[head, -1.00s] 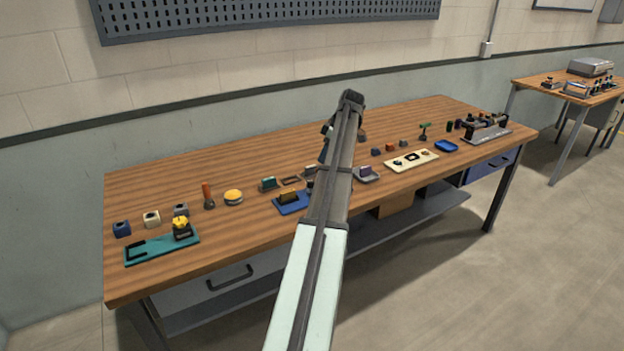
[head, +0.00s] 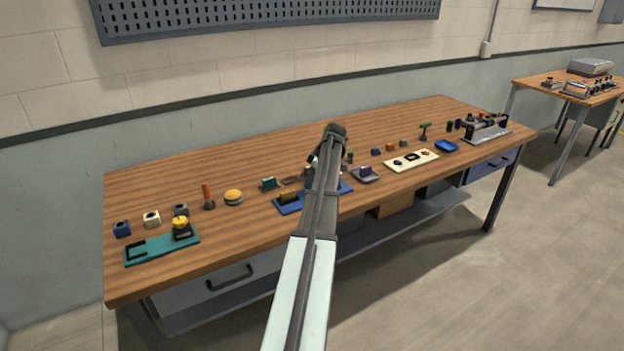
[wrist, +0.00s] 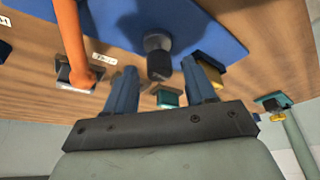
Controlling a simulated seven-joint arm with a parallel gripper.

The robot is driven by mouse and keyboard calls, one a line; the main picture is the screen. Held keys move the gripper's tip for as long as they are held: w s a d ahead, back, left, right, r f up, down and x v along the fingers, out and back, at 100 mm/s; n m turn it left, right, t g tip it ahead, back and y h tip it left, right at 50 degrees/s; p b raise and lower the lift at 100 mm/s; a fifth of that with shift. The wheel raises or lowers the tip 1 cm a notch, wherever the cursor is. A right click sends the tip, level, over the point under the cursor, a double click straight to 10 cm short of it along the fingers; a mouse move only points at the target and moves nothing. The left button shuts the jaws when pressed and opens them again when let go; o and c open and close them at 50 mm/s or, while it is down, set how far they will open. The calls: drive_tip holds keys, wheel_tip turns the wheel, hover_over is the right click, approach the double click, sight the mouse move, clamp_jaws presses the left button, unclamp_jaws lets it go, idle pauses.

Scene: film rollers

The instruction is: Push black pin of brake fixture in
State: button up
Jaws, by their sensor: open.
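The brake fixture shows in the wrist view as a blue plate (wrist: 200,22); its plate (head: 288,208) also shows in the head view, with my arm across its middle. A short black cylinder, apparently the black pin (wrist: 158,44), stands out from the plate in the wrist view. How deep it sits, I cannot tell. My gripper (wrist: 159,68) is open and empty, its two blue fingers apart. The pin appears between the fingertips in the picture, with no visible contact. In the head view the gripper is mostly hidden behind my arm.
An orange-handled tool (wrist: 70,35) is close at left in the wrist view. A yellow block (wrist: 212,72) and a teal block (wrist: 168,98) lie near the fingers. The teal plate (head: 150,250) and cream plate (head: 405,163) lie farther off. Bare wood (head: 240,260) runs along the front.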

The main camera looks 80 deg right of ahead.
drive_tip(key=shift+c, duration=0.3)
clamp_jaws()
idle(0.4)
